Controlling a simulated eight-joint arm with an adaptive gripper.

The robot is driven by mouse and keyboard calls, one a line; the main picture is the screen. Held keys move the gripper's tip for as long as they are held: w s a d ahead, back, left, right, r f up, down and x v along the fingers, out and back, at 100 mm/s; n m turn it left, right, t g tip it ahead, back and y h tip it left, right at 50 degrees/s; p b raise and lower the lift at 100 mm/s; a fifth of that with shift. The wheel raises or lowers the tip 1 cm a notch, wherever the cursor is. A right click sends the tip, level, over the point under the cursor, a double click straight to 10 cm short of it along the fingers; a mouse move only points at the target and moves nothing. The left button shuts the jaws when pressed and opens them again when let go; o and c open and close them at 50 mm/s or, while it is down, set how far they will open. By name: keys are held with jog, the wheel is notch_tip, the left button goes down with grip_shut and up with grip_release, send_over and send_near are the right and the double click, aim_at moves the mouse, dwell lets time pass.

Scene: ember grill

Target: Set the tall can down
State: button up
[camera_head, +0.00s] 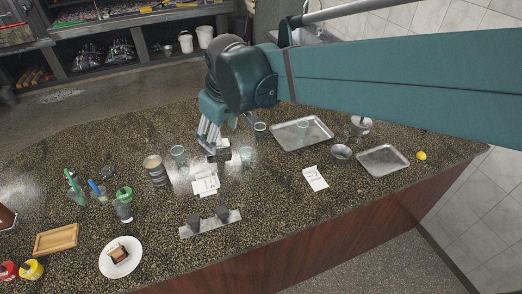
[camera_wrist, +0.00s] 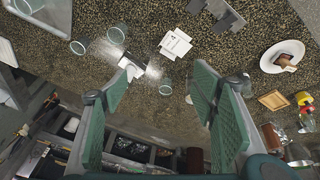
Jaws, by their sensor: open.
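A metal can (camera_head: 156,172), the tallest can I can make out, stands upright on the dark speckled counter (camera_head: 290,225) in the head view, left of my gripper and apart from it. My gripper (camera_head: 215,138) hangs over the counter, fingers pointing down. In the wrist view my gripper (camera_wrist: 165,80) shows its two green-padded fingers spread wide, with nothing held between them. A small metal-and-dark object (camera_head: 218,148) sits by the fingertips and is partly hidden. In the wrist view the right finger seems to hide most of the can.
Clear glasses (camera_head: 178,153) and (camera_head: 247,155) stand close by, with white cards (camera_head: 205,186) in front. Trays (camera_head: 300,133) lie to the right. Cups with utensils (camera_head: 76,193) and a plate (camera_head: 121,258) are at left.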

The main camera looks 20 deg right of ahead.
jog(key=s+d+f+m+t, duration=0.1)
jog(key=s+d+m, duration=0.2)
jog(key=s+d, duration=0.2)
jog(key=s+d+f+m+t, duration=0.1)
jog(key=s+d, duration=0.4)
jog(key=s, duration=0.7)
jog(key=shift+f+m+t+h, duration=0.35)
jog(key=shift+f+m, duration=0.25)
jog(key=shift+m, duration=0.5)
jog(key=shift+f, duration=0.1)
